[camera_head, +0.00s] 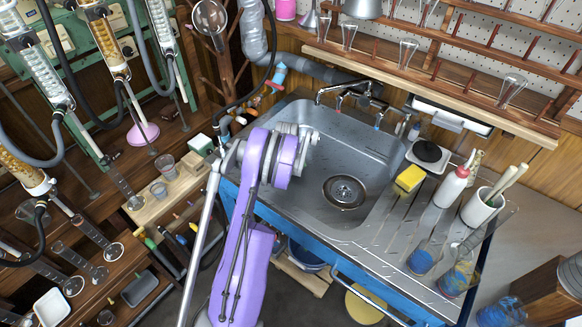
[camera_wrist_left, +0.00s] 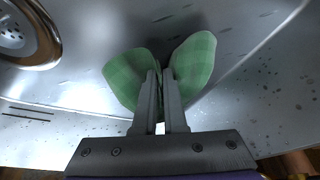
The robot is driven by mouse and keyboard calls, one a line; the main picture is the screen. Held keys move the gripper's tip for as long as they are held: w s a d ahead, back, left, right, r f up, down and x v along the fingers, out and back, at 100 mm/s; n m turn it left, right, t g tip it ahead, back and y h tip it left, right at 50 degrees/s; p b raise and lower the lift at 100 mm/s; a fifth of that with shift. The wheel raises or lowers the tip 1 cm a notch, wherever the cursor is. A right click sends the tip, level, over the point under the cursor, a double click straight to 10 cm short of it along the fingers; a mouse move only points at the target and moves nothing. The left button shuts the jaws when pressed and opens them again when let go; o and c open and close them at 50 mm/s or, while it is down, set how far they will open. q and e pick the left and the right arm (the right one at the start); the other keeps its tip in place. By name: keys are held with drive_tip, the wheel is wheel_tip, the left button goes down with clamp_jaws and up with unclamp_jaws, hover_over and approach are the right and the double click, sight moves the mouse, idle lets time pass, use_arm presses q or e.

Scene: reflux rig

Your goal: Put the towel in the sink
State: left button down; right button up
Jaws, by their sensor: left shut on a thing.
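The green checked towel (camera_wrist_left: 125,80) is pinched between the fingertips of my left gripper (camera_wrist_left: 160,76) in the left wrist view. It bulges out on both sides of the fingers. The steel sink basin lies beyond it, with the round drain (camera_wrist_left: 14,30) at the upper left. I cannot tell whether the towel touches the basin. In the head view my purple left arm reaches over the left part of the sink (camera_head: 318,190). Its fingers and the towel are hidden there behind the wrist. My right gripper is not in view.
The faucet (camera_head: 345,92) stands at the sink's back edge. A yellow sponge (camera_head: 409,178), a white bottle (camera_head: 452,186) and a white holder (camera_head: 482,208) with utensils stand on the drainboard at right. Glassware crowds the bench at left. The basin around the drain (camera_head: 344,191) is clear.

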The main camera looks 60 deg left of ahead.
use_arm(q)
drive_tip(key=d+f, duration=0.1)
drive_tip(key=s+d+f, duration=0.1)
drive_tip(key=d, duration=0.1)
drive_tip(key=s+d+f, duration=0.1)
drive_tip(key=f, duration=0.1)
drive_tip(key=shift+s+d, duration=0.1)
drive_tip(key=shift+d, duration=0.25)
drive_tip(key=c, duration=0.6)
unclamp_jaws()
